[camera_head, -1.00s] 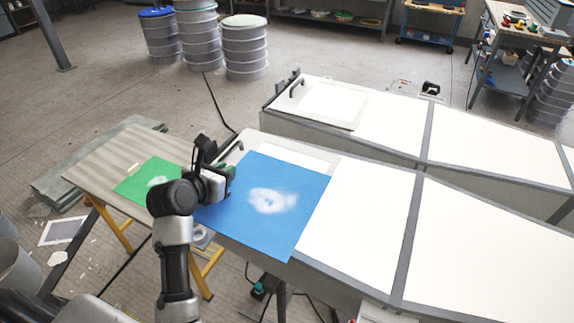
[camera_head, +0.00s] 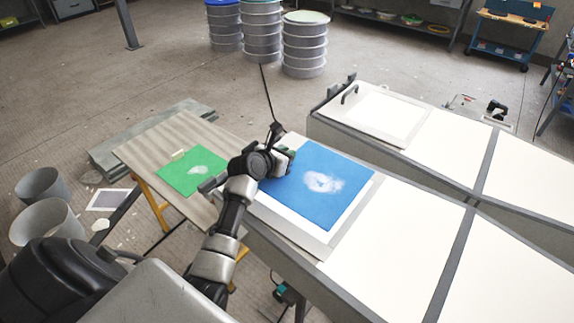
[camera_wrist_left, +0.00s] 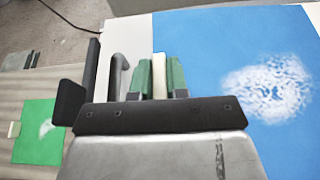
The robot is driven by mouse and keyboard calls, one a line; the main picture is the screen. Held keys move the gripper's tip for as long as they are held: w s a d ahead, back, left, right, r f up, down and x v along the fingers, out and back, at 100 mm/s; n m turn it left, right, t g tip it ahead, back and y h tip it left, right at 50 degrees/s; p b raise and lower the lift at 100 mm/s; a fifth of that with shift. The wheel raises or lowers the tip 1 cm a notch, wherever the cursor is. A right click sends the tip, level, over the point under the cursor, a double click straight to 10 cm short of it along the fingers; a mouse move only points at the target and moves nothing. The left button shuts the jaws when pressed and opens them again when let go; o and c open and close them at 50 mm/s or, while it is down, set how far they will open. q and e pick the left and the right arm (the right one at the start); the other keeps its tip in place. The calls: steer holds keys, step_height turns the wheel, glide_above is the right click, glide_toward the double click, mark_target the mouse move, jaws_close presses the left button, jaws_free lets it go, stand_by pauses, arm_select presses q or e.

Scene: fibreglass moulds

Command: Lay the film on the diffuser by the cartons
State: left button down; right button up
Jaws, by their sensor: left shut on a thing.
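The blue film (camera_head: 318,185), with a whitish patch, is over a white panel with a pale border (camera_head: 300,235) on the near long white mould. The border shows along the near and right sides; I cannot tell whether the film lies flat or hovers slightly. My left gripper (camera_head: 280,160) is at the film's left edge. In the left wrist view its green-padded fingers (camera_wrist_left: 160,78) are shut on a cream tab (camera_wrist_left: 159,70), beside the blue film (camera_wrist_left: 225,60). A grey handle (camera_wrist_left: 118,75) stands left of the fingers. My right gripper is out of view. No cartons are identifiable.
A green sheet (camera_head: 190,171) with a cream tab lies on a wooden trestle table (camera_head: 150,150) at left. A second handled white panel (camera_head: 375,117) sits on the farther mould. Drum stacks (camera_head: 304,50) stand behind. Grey bins (camera_head: 42,205) stand at lower left.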

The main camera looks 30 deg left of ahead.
mark_target(260, 185)
arm_select(q)
steer(key=shift+f, duration=2)
steer(key=c, duration=1.1)
jaws_free()
steer(key=shift+f, duration=0.1)
steer(key=shift+s+r, duration=0.1)
steer(key=shift+r, duration=0.1)
steer(key=v, duration=1.1)
steer(key=shift+s+r, duration=0.1)
steer(key=shift+s, duration=0.3)
